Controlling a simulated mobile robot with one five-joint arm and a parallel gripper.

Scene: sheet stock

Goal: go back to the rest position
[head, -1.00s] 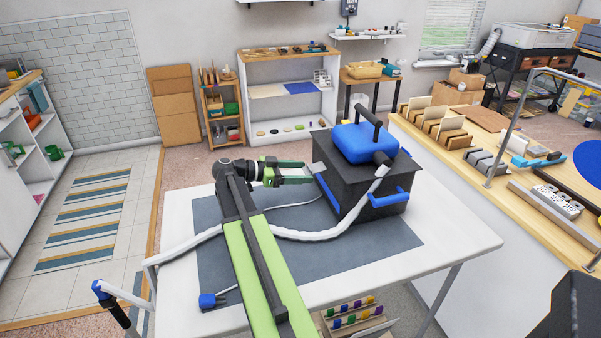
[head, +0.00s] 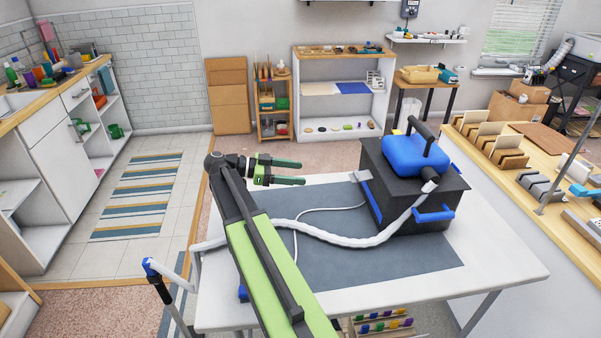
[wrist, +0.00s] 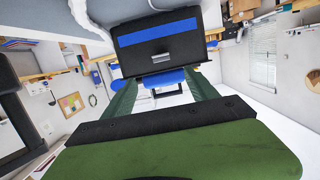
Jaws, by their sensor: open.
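My gripper (head: 303,172) is open, with its green fingers apart and pointing right in the head view. It hangs above the far left edge of the white table (head: 505,272), and nothing shows between its fingers. The black box (head: 408,185) with a blue top (head: 412,155) stands on the table to the right, apart from the fingertips. In the wrist view the same black box (wrist: 150,62) with its blue stripe is straight ahead beyond the fingers.
A grey mat (head: 350,265) covers part of the table. A white hose (head: 335,238) runs from the box across it, below my arm. A wooden counter (head: 495,185) with sorted sheets stands at the right. A cabinet (head: 65,155) stands at the left. Striped floor mat (head: 138,200) lies between.

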